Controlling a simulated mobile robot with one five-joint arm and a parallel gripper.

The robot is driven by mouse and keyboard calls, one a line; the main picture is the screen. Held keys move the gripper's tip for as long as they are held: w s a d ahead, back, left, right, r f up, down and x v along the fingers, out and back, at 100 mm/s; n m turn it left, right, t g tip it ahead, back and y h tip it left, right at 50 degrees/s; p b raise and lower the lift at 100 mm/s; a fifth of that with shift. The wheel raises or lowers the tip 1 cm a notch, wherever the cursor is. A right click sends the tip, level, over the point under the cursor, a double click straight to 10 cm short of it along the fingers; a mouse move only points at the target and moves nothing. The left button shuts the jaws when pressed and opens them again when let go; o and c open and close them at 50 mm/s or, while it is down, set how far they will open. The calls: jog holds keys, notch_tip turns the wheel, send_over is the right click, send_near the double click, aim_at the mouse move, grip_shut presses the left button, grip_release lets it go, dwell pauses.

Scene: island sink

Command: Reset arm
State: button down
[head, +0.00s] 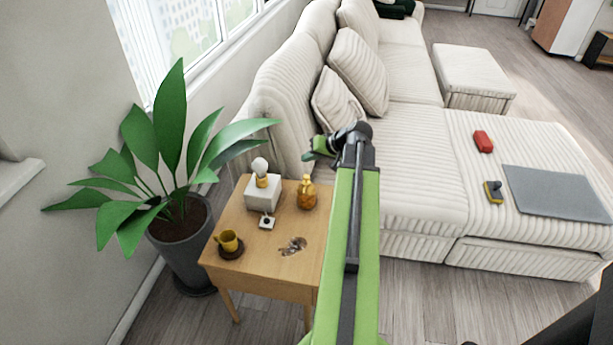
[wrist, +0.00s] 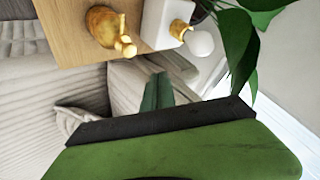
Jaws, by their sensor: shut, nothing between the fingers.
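My green arm reaches up through the middle of the head view, and its dark wrist bends left at the top. My gripper (head: 312,153) is a small green tip in front of the striped sofa, above and beyond the side table. In the wrist view my gripper (wrist: 158,88) shows as dark green fingers close together, shut and empty. They point toward the sofa cushions and the table edge and do not visibly touch anything. The arm hides part of the table's right side and the sofa behind it.
A potted plant (head: 185,230) stands left.

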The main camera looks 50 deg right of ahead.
dwell(0.3)
jog(key=w+a+r+n+y+p, duration=0.2)
jog(key=w+a+r+n+p, duration=0.15)
jog(key=w+a, duration=0.85)
jog(key=w+a+r+n+g+y+p, duration=0.2)
jog(key=a+n+g+p, duration=0.25)
jog(key=a, duration=1.95)
jog(key=s+a+n+g+h+p, duration=0.1)
jog(key=s+a+g+p, duration=0.15)
jog(key=a, duration=0.85)
jog(key=s+a+h+p, duration=0.2)
jog(key=s+a, duration=0.2)
jog(key=s, duration=0.1)
jog(key=s+d, duration=0.1)
jog(key=s+d+m+g+h, duration=0.1)
jog(key=d, duration=0.1)
jog(key=s+d+f+g+h, duration=0.1)
jog(key=shift+s+d+m+b, duration=0.15)
jog(key=shift+m+b, duration=0.15)
jog(key=shift+b, duration=0.05)
jog(key=shift+d, duration=0.15)
